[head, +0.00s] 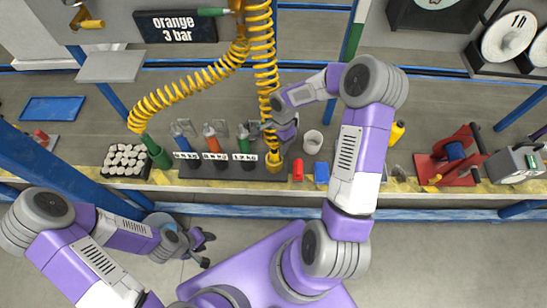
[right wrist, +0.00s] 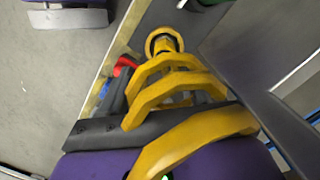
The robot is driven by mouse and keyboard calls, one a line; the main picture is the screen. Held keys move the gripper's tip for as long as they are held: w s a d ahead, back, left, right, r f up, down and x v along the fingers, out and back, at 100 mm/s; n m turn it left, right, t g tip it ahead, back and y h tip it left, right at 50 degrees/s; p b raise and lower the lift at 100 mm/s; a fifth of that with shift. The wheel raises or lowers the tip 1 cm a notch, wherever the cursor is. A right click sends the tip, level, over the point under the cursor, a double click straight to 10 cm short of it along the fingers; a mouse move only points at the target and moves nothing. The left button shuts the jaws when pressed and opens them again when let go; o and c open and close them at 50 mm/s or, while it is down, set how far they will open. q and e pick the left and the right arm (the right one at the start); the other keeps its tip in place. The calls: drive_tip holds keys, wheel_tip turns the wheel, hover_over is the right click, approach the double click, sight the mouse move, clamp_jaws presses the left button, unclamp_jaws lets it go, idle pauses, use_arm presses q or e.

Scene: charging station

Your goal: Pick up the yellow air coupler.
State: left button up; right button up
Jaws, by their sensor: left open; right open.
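The yellow air coupler (head: 274,161) hangs at the lower end of a yellow coiled hose (head: 262,60), by the bench's front edge. In the right wrist view its round open end (right wrist: 163,42) shows beyond several yellow coils (right wrist: 170,85). My right gripper (head: 274,131) is open beside the hose, just above the coupler. In the right wrist view its dark fingers lie close to the coils; I cannot tell whether they touch. My left gripper (head: 205,249) is open and empty, low in front of the bench.
A green coupler (head: 157,154) hangs on another yellow hose to the left. A sign (head: 175,27) reads "orange 3 bar".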

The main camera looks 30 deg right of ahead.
sight(274, 148)
drive_tip(key=f, duration=0.1)
drive_tip(key=f+b, duration=0.1)
drive_tip(key=f, duration=0.2)
drive_tip(key=shift+w+a+f, duration=0.25)
drive_tip(key=shift+a+f, duration=0.05)
drive_tip(key=shift+c, duration=0.2)
clamp_jaws()
